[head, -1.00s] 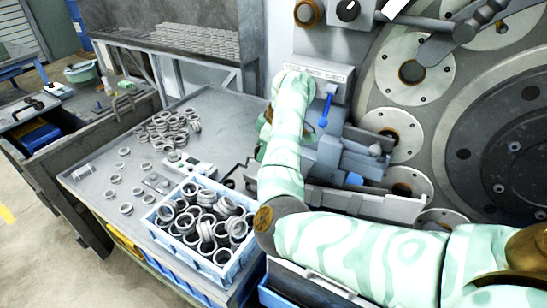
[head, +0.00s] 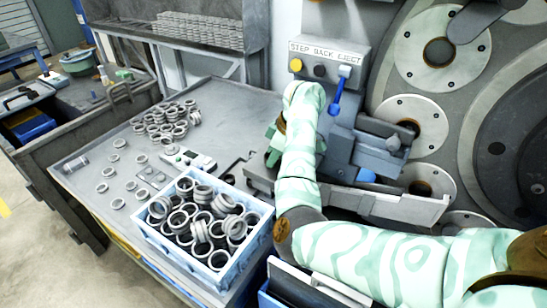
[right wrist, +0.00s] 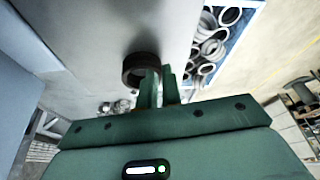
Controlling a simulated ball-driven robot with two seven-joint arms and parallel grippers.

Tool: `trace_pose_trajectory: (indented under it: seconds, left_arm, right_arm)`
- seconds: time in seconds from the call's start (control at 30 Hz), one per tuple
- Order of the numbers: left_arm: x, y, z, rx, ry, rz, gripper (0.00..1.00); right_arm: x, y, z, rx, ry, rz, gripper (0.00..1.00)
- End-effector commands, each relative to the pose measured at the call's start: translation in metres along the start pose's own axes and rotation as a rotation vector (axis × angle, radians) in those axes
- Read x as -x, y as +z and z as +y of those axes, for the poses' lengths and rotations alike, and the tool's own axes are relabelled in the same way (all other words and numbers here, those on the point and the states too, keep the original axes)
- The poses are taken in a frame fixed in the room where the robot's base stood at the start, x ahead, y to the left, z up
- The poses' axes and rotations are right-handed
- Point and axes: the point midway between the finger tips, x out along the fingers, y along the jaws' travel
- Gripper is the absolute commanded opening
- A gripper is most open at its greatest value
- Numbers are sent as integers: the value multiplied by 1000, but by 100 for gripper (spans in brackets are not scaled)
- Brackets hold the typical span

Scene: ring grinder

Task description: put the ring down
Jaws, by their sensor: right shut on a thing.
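My right gripper (right wrist: 160,82) is shut on a dark ring (right wrist: 140,70), held at its fingertips in the right wrist view. Behind the ring is a grey surface; whether the ring touches it I cannot tell. In the head view the right gripper (head: 274,147) is partly hidden by my arm, over the right part of the grey table (head: 235,112), beside the machine. The held ring is hidden there. Several loose rings (head: 165,120) lie at the table's back, and others are scattered toward the left. My left gripper is not in view.
A blue crate (head: 172,254) full of rings stands at the table's front. A gauge-like device (head: 188,158) lies behind it. The machine, with a blue lever (head: 337,92) and a grey trough (head: 385,205), stands close on the right. The table's back right is clear.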

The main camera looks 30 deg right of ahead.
Motion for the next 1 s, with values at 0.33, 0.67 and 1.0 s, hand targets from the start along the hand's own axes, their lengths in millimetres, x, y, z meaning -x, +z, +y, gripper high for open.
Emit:
trace_pose_trajectory:
  seconds: [0.33, 0.67, 1.0]
  left_arm:
    - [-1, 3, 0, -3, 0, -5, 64]
    - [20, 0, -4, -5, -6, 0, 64]
    - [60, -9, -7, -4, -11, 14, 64]
  right_arm:
    - [0, 0, 0, 0, 1, 1, 28]
    - [41, -3, 1, -1, 5, 3, 28]
    - [112, -3, 0, -1, 3, 2, 28]
